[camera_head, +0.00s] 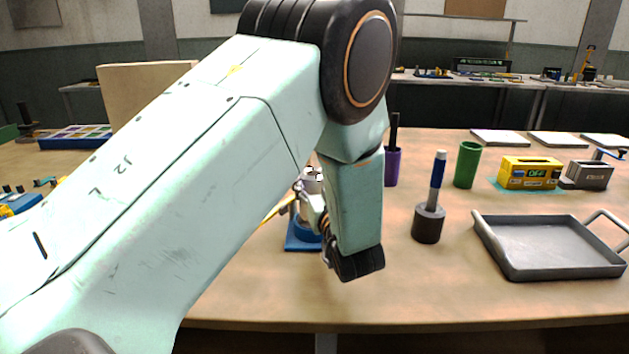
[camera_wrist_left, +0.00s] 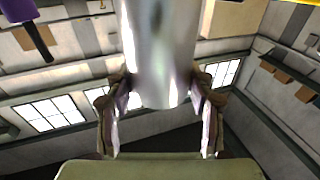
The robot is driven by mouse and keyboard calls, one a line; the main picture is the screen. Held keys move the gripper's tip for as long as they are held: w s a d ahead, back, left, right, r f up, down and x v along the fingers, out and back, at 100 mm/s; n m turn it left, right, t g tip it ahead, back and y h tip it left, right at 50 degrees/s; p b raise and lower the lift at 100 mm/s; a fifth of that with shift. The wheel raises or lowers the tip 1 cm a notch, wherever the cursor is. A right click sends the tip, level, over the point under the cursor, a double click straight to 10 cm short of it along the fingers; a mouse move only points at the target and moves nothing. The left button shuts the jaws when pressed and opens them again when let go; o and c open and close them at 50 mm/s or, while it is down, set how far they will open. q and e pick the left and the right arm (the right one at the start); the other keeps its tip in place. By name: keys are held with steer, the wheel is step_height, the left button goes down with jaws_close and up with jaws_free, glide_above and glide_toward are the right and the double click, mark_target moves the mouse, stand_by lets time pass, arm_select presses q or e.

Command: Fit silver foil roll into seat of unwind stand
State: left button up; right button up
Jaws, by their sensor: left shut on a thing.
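The silver foil roll (camera_wrist_left: 160,50) stands between the two fingers of my left gripper (camera_wrist_left: 160,95) in the left wrist view. The gripper is shut on it. In the head view my left gripper (camera_head: 304,203) is mostly hidden behind my own forearm and wrist, and only a small grey part of the roll (camera_head: 312,182) shows. A blue base (camera_head: 302,243), probably the unwind stand, is on the table just below the gripper. Its seat is hidden, so I cannot tell whether the roll touches it. My right gripper is not in view.
A dark holder with a blue-handled tool (camera_head: 428,224) stands right of my wrist. A grey tray (camera_head: 550,269) lies further right. A purple cup (camera_head: 392,168), a green cup (camera_head: 467,165) and a yellow device (camera_head: 530,173) are behind. The table's front middle is clear.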

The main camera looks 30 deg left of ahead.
arm_select(q)
steer(key=shift+a, duration=0.1)
stand_by(1.0)
steer(key=shift+f+b, duration=0.85)
steer(key=shift+f, duration=0.8)
steer(key=shift+r, duration=0.1)
stand_by(0.3)
steer(key=shift+r+p, duration=1.2)
steer(key=shift+r, duration=0.1)
steer(key=shift+p, duration=0.3)
stand_by(1.1)
steer(key=shift+f+b, duration=0.9)
steer(key=shift+f, duration=0.55)
steer(key=o, duration=1.5)
